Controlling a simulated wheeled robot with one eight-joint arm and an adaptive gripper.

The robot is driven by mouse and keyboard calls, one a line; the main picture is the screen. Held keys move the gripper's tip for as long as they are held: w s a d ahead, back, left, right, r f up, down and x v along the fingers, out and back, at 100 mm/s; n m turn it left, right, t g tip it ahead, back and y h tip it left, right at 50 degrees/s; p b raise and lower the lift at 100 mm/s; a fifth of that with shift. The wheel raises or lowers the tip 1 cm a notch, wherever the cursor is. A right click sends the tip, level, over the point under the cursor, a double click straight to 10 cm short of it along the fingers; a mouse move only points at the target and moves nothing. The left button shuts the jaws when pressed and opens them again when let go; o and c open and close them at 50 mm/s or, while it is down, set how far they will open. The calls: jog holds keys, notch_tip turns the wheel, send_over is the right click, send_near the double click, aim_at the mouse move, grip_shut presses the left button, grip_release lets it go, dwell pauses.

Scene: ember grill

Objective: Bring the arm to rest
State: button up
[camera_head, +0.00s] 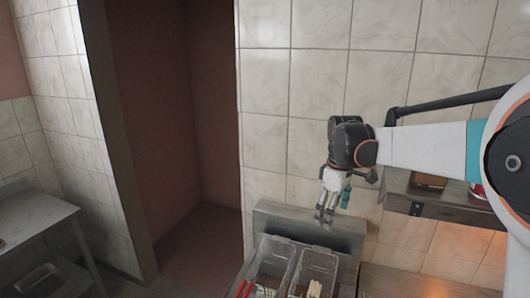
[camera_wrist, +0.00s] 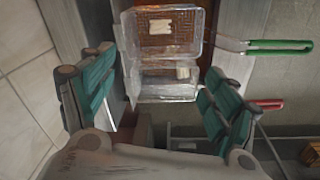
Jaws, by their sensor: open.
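My arm reaches in from the right in the head view and bends down at its wrist. My gripper (camera_head: 327,213) hangs at its end, in front of the tiled wall and above the back of a metal counter unit. In the wrist view my gripper (camera_wrist: 158,78) has its two teal-padded fingers spread wide apart, with nothing held between them.
Two bins, left (camera_head: 272,264) and right (camera_head: 318,268), sit below my gripper and hold pale pieces. A shelf (camera_head: 440,205) stands at right; a side table (camera_head: 40,232) stands at left.

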jog(key=s+f+m+t+b, duration=0.4)
jog(key=s+b, duration=0.5)
jog(key=s, duration=0.6)
jog(key=s+f+m+t+b, duration=0.2)
jog(key=s+f+m+b, duration=0.4)
jog(key=s+f, duration=0.7)
jog(key=shift+s+f+b, duration=0.4)
jog(key=shift+f+b, duration=0.4)
jog(key=shift+b, duration=0.05)
